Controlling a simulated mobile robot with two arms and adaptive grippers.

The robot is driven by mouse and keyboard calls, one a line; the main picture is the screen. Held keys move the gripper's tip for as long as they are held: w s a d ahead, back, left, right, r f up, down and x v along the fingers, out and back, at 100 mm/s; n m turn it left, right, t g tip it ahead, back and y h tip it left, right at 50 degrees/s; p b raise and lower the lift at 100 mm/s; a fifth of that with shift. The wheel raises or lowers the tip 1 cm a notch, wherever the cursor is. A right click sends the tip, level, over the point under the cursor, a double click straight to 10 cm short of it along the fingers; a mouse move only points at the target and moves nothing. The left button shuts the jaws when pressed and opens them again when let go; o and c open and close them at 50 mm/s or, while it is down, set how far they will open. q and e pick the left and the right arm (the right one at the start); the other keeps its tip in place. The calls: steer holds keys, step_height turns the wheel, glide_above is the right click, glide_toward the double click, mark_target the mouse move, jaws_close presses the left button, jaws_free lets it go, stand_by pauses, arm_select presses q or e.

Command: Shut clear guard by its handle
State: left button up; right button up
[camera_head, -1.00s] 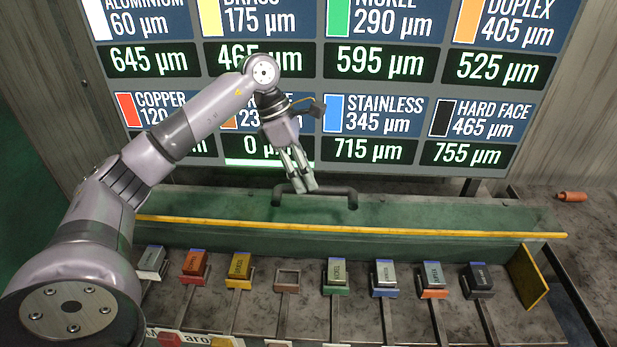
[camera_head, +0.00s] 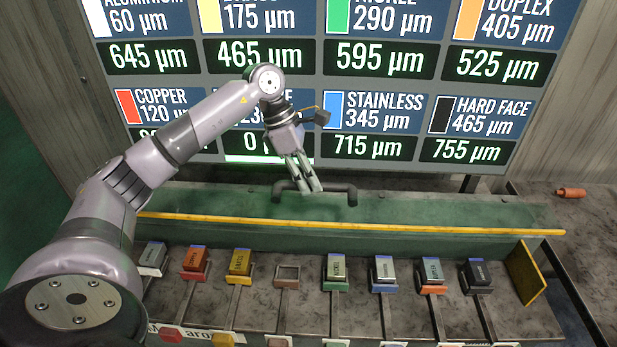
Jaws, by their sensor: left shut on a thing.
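The guard's dark bar handle (camera_head: 338,189) stands at the back of the bench, along the top of a green panel (camera_head: 420,210) with a yellow front edge (camera_head: 350,228). My left gripper (camera_head: 308,188) comes down from above and is shut on the middle of the handle. The fingers hide a short part of the bar. Clear material of the guard is hard to make out in front of the blocks. My right gripper is not in view.
Several coloured holders with small blocks stand in a row below the panel; one holder (camera_head: 287,273) is empty. A large display board (camera_head: 330,85) rises behind. An orange cylinder (camera_head: 570,192) lies at the far right.

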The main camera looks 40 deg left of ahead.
arm_select(q)
jaws_close()
stand_by(0.3)
